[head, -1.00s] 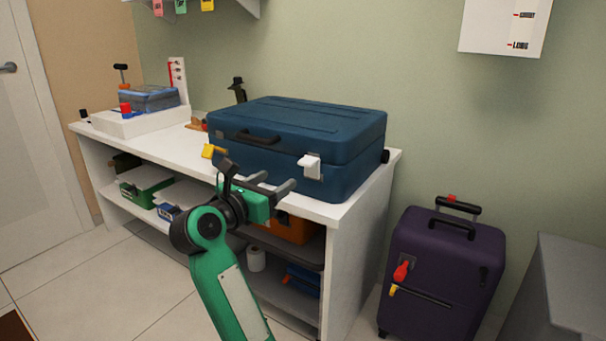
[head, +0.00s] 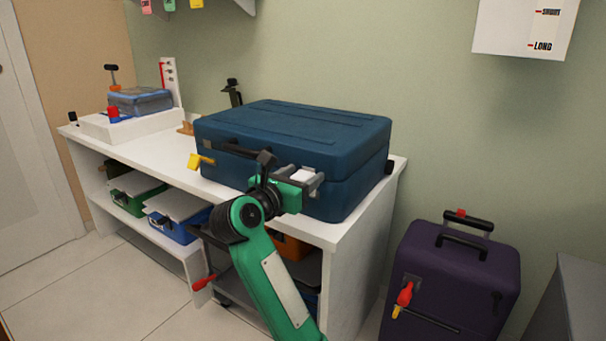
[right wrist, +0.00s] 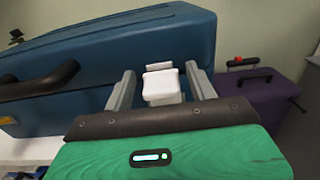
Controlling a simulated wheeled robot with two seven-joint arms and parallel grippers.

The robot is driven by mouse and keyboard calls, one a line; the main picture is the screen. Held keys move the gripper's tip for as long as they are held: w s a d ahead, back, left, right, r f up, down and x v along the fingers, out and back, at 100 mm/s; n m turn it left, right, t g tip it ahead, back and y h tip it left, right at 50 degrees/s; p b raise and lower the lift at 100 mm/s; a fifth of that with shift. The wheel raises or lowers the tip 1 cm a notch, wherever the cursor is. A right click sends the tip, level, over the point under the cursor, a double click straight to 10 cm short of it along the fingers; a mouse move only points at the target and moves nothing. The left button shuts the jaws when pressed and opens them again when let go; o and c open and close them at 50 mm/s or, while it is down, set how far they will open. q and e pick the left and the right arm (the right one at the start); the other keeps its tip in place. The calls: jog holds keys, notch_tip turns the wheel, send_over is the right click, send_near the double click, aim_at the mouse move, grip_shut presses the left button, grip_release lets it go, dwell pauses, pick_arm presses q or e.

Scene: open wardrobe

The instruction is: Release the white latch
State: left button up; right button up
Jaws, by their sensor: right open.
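A blue suitcase (head: 290,135) lies closed on the white bench. Its white latch (head: 302,177) is on the front face, toward the right, partly hidden by my gripper in the head view. My right gripper (head: 302,179) is open at the suitcase front. In the right wrist view the white latch (right wrist: 161,86) sits between the two grey fingers (right wrist: 160,90), with a gap on each side. A yellow latch (head: 196,161) is at the left of the suitcase front, next to the dark handle (head: 238,149). My left gripper is not in view.
The white bench (head: 140,153) has lower shelves with a green box (head: 134,194) and a blue box (head: 178,221). A purple suitcase (head: 455,280) stands on the floor to the right. A clear blue-tinted box (head: 140,101) is at the bench's far left.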

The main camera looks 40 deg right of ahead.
jog(key=c, duration=0.9)
jog(key=shift+o, duration=0.2)
